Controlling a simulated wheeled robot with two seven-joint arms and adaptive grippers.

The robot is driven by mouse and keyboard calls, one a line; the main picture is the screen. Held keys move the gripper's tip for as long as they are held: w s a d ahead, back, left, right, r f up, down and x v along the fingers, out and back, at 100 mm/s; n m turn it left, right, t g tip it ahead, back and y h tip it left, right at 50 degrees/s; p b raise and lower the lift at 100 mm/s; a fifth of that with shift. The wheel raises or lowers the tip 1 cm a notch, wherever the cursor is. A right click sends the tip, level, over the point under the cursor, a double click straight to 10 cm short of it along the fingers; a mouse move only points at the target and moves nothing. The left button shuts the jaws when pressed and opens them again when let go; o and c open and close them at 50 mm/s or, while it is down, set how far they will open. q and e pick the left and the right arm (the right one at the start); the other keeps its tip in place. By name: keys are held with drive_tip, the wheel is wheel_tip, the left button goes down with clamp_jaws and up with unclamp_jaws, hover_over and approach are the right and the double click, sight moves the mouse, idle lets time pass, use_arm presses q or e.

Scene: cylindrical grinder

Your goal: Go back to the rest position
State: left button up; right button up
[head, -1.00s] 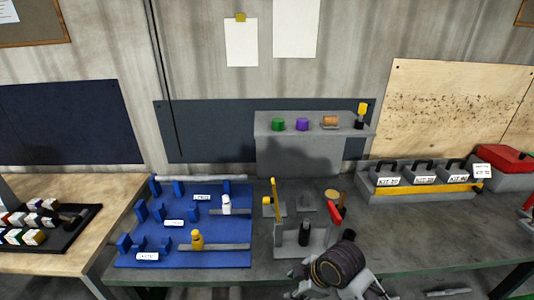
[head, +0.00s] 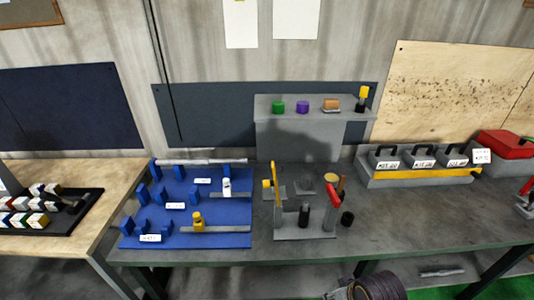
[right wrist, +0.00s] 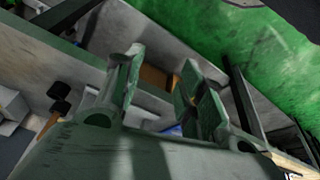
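My right arm shows at the bottom edge of the head view, low in front of the bench; its gripper is below that picture. In the right wrist view my right gripper (right wrist: 160,78) has its two fingers apart with nothing between them. It is clear of the bench parts. My left gripper is in neither view. The grey grinder fixture (head: 305,234) stands on the workbench (head: 410,228) with a yellow upright on its left and a red-topped one on its right. A dark cylinder stands in its middle.
A blue board (head: 235,238) with blue holders stands left of the fixture. Behind is a grey shelf (head: 300,140) with coloured parts. Labelled kit boxes (head: 422,174) and a red box (head: 505,143) are at right. A black tray (head: 75,220) lies on the wooden table (head: 105,175).

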drive_tip(key=s+d+f+m+g, duration=0.1)
drive_tip(key=s+f, duration=0.1)
drive_tip(key=f, duration=1.6)
drive_tip(key=s+d+f+m, duration=0.1)
drive_tip(key=s+d+f, duration=0.15)
drive_tip(key=f, duration=1.45)
drive_tip(key=s+d+f+g+h+b, duration=0.1)
drive_tip(key=s+d+f, duration=0.2)
drive_tip(key=s+f, duration=1.7)
drive_tip(key=shift+s+f+n+g+b, duration=0.15)
drive_tip(key=shift+s+n+g+b, duration=0.2)
drive_tip(key=shift+s, duration=0.85)
